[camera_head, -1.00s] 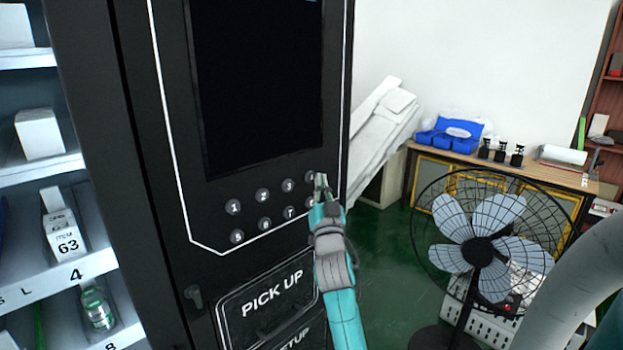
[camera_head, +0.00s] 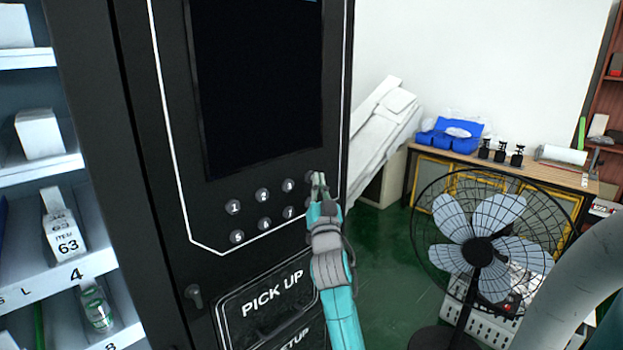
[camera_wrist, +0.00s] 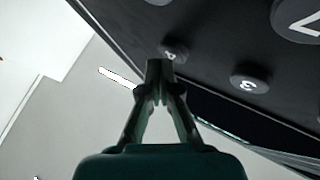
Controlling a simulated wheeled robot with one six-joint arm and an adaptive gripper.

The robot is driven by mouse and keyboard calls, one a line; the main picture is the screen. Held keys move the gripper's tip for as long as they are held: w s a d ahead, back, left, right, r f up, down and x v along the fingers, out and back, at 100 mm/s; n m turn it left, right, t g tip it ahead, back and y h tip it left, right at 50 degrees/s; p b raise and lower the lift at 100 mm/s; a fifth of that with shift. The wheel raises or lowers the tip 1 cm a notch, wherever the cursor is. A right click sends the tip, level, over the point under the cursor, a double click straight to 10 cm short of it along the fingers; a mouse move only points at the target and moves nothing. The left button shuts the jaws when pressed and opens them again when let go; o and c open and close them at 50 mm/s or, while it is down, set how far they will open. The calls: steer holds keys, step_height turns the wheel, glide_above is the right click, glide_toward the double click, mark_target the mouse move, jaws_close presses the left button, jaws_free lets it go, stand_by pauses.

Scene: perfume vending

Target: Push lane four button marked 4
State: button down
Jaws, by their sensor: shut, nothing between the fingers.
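The button marked 4 (camera_wrist: 174,49) is a round dark button on the black vending machine panel. In the wrist view it shows just beyond my fingertips. In the head view it is mostly hidden behind my gripper (camera_head: 318,182). My gripper is shut and empty, and its tips also show in the wrist view (camera_wrist: 160,66), overlapping the lower edge of button 4. I cannot tell whether they touch it. Button 3 (camera_head: 288,186) is to the left of the fingertips in the head view; it also shows in the wrist view (camera_wrist: 250,79).
Buttons 1 (camera_head: 233,207), 2 (camera_head: 262,195) and a lower row are close by. A dark screen (camera_head: 258,85) is above and a PICK UP flap (camera_head: 268,300) below. A fan (camera_head: 480,250) stands to the right. Shelves with goods are at the left.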

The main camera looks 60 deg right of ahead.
steer(key=shift+w+d, duration=0.1)
steer(key=shift+w, duration=0.25)
stand_by(0.7)
steer(key=shift+s, duration=0.15)
stand_by(0.3)
steer(key=shift+s, duration=0.65)
steer(key=shift+a, duration=0.2)
steer(key=s, duration=0.2)
steer(key=s+a, duration=0.1)
steer(key=s, duration=0.2)
steer(key=shift+w+a, duration=0.1)
stand_by(0.8)
